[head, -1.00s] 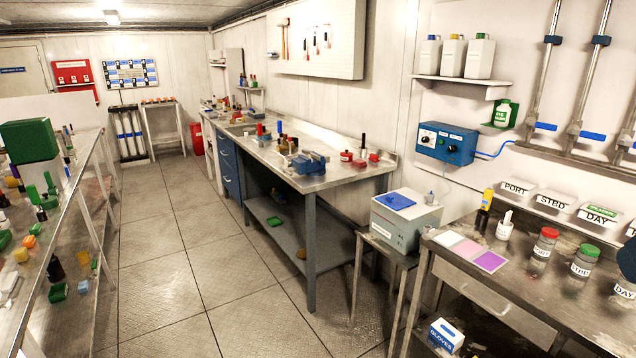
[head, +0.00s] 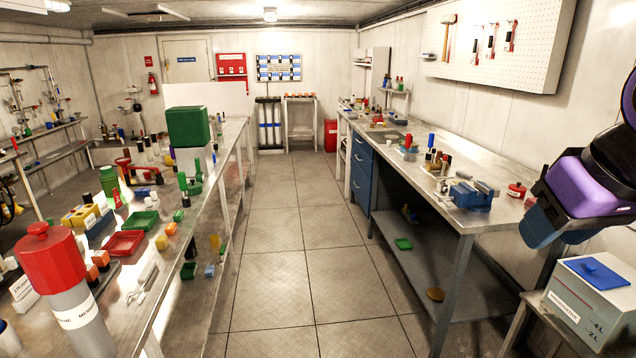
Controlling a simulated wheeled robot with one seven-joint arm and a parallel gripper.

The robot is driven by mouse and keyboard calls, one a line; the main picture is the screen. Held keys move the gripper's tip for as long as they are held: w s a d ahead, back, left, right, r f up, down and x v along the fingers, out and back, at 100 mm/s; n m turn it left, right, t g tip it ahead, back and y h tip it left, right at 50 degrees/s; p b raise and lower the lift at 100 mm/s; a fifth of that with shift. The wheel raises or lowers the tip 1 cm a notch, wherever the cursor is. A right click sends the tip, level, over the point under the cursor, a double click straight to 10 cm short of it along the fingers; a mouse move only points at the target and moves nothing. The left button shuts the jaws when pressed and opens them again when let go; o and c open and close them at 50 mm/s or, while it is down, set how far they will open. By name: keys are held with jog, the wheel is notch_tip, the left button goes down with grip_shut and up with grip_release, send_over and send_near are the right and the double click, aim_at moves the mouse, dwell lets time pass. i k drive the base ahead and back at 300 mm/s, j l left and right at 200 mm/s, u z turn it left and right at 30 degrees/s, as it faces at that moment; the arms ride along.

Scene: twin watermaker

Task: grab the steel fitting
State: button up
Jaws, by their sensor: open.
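I cannot pick out the steel fitting for certain among the many small items in the head view. My gripper (head: 560,212) is at the right edge, dark with a purple block, raised in front of the right-hand workbench. It is open, and I see nothing held in it. Its fingertips are hard to make out. It is apart from the bench tops and the items on them.
A long steel bench (head: 205,262) on the left holds a red-capped bottle (head: 75,290), a red tray (head: 124,243) and a green box (head: 188,127). The right workbench carries a blue vise (head: 472,195). A grey box (head: 590,300) stands at lower right. The aisle floor (head: 300,260) is clear.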

aim_at(443, 187)
jog(key=i+j+z, duration=0.15)
jog(key=i+z, duration=0.2)
jog(key=i, duration=0.25)
jog(key=i+j+z, duration=0.4)
jog(key=i, duration=0.15)
jog(key=i+j+z, duration=0.35)
jog(key=i, duration=0.15)
jog(key=i+j+z, duration=0.25)
jog(key=j, duration=0.15)
jog(key=i+j+z, duration=0.2)
jog(key=j, duration=0.25)
jog(key=i+j+z, duration=0.1)
jog(key=j+z, duration=0.15)
jog(key=j, duration=0.25)
jog(key=i+j+z, duration=0.2)
jog(key=j, duration=0.3)
jog(key=j+z, duration=0.25)
jog(key=j, duration=0.25)
jog(key=k+j+z, duration=0.1)
jog(key=j, duration=0.4)
